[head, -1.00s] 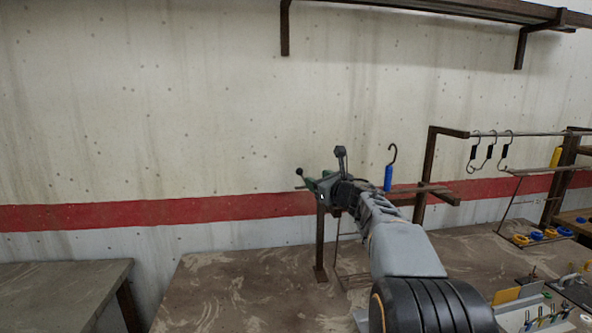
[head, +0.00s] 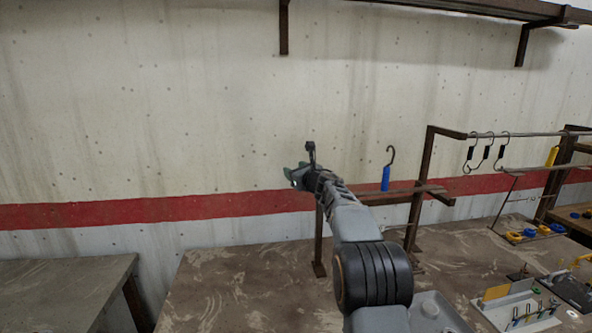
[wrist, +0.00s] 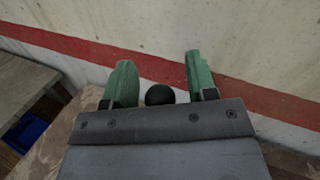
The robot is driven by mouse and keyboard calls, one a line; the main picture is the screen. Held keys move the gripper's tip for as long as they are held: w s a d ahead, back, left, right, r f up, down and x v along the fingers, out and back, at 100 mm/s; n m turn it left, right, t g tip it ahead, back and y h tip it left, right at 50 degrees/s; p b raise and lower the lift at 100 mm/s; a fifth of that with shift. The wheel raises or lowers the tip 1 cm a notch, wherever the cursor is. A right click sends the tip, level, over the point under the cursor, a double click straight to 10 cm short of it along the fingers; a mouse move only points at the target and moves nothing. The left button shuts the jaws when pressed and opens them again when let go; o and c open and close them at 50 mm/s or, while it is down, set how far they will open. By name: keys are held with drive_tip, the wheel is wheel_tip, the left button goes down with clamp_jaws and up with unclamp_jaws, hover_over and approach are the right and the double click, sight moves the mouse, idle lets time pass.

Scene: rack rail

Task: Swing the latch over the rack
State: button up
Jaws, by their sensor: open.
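My gripper (head: 292,176) is at the left end of the rack rail (head: 400,196), above its post, in the head view. In the wrist view its two green fingers (wrist: 158,72) are spread apart. A round black knob (wrist: 160,94), which looks like the latch's end, shows between the finger bases, with gaps on both sides; I cannot tell whether it touches anything. The rest of the latch is hidden behind my gripper and arm. A hook with a blue handle (head: 385,178) stands upright at the rail, to the right of my gripper.
Another rack with several black hooks (head: 488,150) stands to the right. A tray of small tools (head: 515,310) lies on the workbench (head: 240,290) at lower right. A shelf (head: 450,10) hangs above. The bench's left part is clear. A second table (head: 60,285) stands at left.

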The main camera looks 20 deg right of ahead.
clamp_jaws()
idle(0.5)
drive_tip(key=shift+d, duration=0.1)
